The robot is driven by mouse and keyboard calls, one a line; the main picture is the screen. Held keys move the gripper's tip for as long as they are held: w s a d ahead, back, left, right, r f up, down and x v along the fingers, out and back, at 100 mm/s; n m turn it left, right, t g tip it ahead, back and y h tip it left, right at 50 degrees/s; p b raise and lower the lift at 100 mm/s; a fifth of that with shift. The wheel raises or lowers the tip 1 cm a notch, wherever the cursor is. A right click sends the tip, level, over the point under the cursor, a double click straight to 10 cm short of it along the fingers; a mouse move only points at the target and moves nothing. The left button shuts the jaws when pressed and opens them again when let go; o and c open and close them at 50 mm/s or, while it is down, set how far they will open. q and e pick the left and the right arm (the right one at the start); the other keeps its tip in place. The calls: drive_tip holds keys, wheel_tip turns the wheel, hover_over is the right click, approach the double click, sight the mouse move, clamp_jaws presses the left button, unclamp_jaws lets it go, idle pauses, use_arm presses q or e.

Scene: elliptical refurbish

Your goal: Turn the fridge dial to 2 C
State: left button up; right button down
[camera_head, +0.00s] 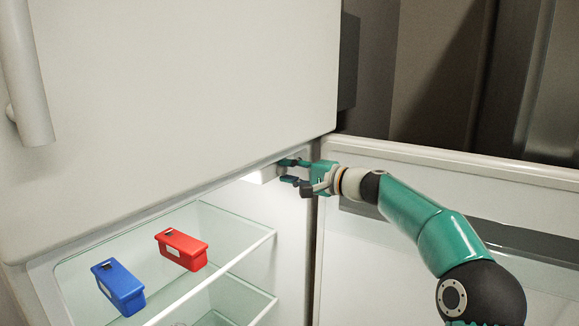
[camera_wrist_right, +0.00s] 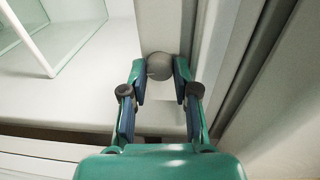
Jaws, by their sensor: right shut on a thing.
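The fridge dial (camera_wrist_right: 160,66) is a round grey knob on the fridge's inner wall, seen in the right wrist view. My right gripper (camera_wrist_right: 160,76) is shut on it, with one dark finger pad on each side. In the head view my right gripper (camera_head: 284,172) reaches to the upper right inside corner of the open fridge compartment, and the dial cannot be made out there. The dial's markings and its setting are too small to read. My left gripper is not in view.
A blue box (camera_head: 118,286) and a red box (camera_head: 181,249) stand on the glass shelf (camera_head: 225,222). The open fridge door (camera_head: 450,165) spans the right side. The closed upper door (camera_head: 180,90) hangs above, with a handle (camera_head: 28,80) at the left.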

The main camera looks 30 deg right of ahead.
drive_tip(key=shift+f+m+p, duration=0.2)
drive_tip(key=shift+m+p, duration=0.3)
drive_tip(key=shift+m, duration=0.5)
drive_tip(key=c, duration=1.2)
unclamp_jaws()
drive_tip(key=shift+o, duration=0.2)
drive_tip(key=shift+w, duration=0.1)
drive_tip(key=shift+r, duration=0.1)
